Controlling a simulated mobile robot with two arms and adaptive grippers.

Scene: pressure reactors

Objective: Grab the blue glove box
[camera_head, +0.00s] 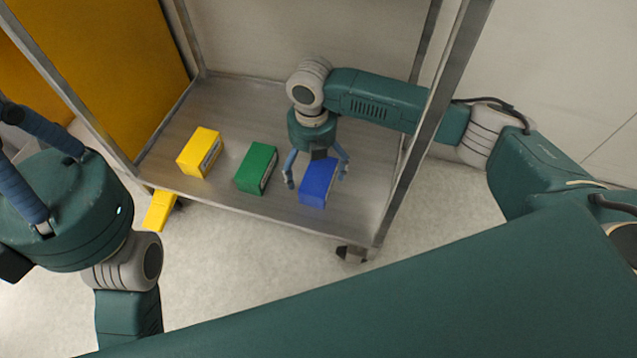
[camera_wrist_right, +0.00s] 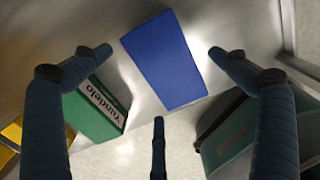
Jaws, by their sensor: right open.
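The blue glove box (camera_head: 318,182) lies on the metal shelf of a cart, at the right end of a row of three boxes. My right gripper (camera_head: 316,178) is open above it, its fingers spread to either side of the box. In the right wrist view the blue box (camera_wrist_right: 166,60) shows between the two upper fingertips, with a visible gap on each side; the gripper (camera_wrist_right: 158,80) holds nothing. My left gripper is partly in view at the left of the head view, with its fingers (camera_head: 40,135) cut off by the picture edge.
A green box (camera_head: 257,167) stands just left of the blue one, close to a right finger. A yellow box (camera_head: 199,152) stands farther left. The metal shelf (camera_head: 235,110) has bare room behind the boxes. Cart posts (camera_head: 415,130) rise at its corners.

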